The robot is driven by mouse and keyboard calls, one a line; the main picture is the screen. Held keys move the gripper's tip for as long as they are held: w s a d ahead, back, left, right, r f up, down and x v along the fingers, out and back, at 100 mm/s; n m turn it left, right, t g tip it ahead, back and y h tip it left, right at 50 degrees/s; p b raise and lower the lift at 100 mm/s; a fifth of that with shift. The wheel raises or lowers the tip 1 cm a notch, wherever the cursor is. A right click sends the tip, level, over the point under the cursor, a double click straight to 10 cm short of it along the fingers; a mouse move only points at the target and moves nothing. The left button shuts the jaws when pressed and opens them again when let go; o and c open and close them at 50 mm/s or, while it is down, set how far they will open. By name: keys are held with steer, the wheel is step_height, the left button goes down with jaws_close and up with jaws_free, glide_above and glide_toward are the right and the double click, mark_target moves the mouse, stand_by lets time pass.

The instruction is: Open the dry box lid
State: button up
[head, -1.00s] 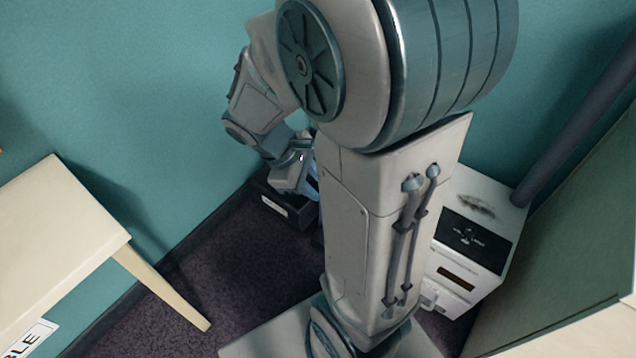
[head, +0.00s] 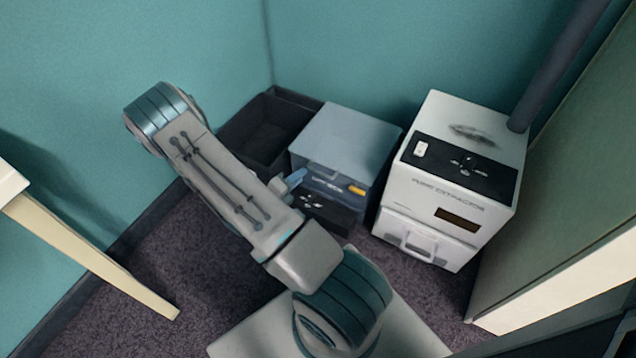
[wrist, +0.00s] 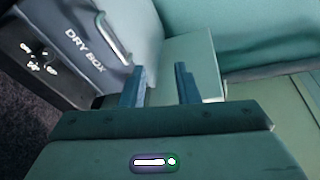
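The dry box (head: 345,132) is a grey-blue box on the floor by the back wall in the head view. Its lid looks closed, and its front carries a label and a small yellow patch. In the wrist view the dry box (wrist: 72,22) shows at upper left, with "DRY BOX" lettering and a pale handle-like bar (wrist: 115,32). My gripper (wrist: 160,86) is open, its two blue fingers apart with nothing visibly held. The fingers are to the right of the bar and look apart from it. In the head view my arm hides most of the gripper.
A dark open bin (head: 262,138) stands left of the dry box, and a white fume extractor (head: 462,150) stands close on its right. A table leg (head: 95,255) is at left, a green panel (head: 570,170) at right. Carpet (head: 200,290) is clear at front left.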

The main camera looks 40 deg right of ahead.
mark_target(318, 172)
step_height(318, 172, down, 9)
steer(key=n+t+b, duration=0.2)
steer(key=n, duration=0.3)
steer(key=shift+y, duration=0.4)
steer(key=b+x, duration=0.1)
steer(key=x, duration=0.3)
steer(key=b+x, duration=0.2)
steer(key=x, duration=0.3)
steer(key=b+x, duration=0.2)
steer(key=x, duration=0.2)
steer(key=shift+w+d, duration=0.2)
steer(key=shift+w, duration=0.25)
jaws_close()
